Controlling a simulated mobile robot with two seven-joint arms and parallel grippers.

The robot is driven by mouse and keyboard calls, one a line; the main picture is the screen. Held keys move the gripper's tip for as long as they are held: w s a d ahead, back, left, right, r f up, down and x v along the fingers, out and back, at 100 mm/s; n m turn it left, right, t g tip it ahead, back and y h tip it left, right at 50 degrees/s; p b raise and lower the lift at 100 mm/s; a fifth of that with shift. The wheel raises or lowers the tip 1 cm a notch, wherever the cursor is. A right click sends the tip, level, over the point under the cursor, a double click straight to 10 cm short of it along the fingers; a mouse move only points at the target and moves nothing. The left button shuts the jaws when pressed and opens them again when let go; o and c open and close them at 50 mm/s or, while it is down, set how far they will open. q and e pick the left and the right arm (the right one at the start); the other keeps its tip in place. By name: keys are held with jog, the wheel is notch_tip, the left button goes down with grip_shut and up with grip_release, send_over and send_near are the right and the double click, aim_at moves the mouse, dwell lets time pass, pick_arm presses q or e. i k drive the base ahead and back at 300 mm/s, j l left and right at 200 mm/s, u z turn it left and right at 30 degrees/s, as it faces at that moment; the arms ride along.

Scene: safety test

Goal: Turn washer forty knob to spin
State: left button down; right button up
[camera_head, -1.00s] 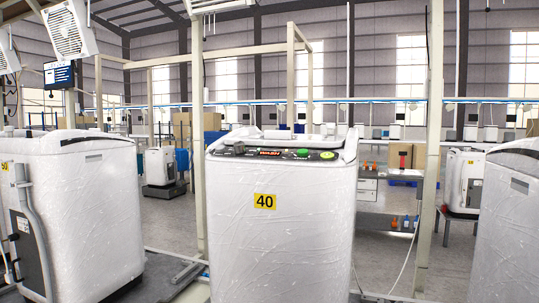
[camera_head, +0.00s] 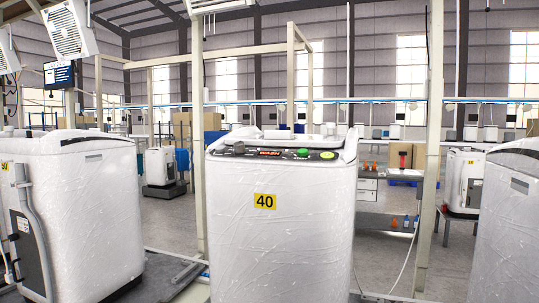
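The washer forty (camera_head: 280,240) stands upright in the middle of the head view, white and wrapped in plastic, with a yellow label (camera_head: 265,201) reading 40 on its front. Its dark control panel (camera_head: 270,152) runs along the top front edge. A dark knob (camera_head: 239,147) sits toward the panel's left, and a green round part (camera_head: 303,153) sits right of the red display. The knob's setting is too small to read. Neither of my grippers is in view.
Another wrapped washer (camera_head: 85,210) stands at the left with a grey pipe (camera_head: 40,225) at its side. Part of a third washer (camera_head: 510,220) is at the right edge. A pale post (camera_head: 431,150) rises right of washer forty. Grey floor (camera_head: 180,225) shows between the left washers.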

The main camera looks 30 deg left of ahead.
aim_at(239, 147)
jog(key=i+l+u, duration=0.15)
jog(key=l+u, duration=0.2)
jog(key=i+l+u, duration=0.15)
jog(key=u, duration=0.25)
jog(key=l+u, duration=0.7)
jog(key=l, duration=0.15)
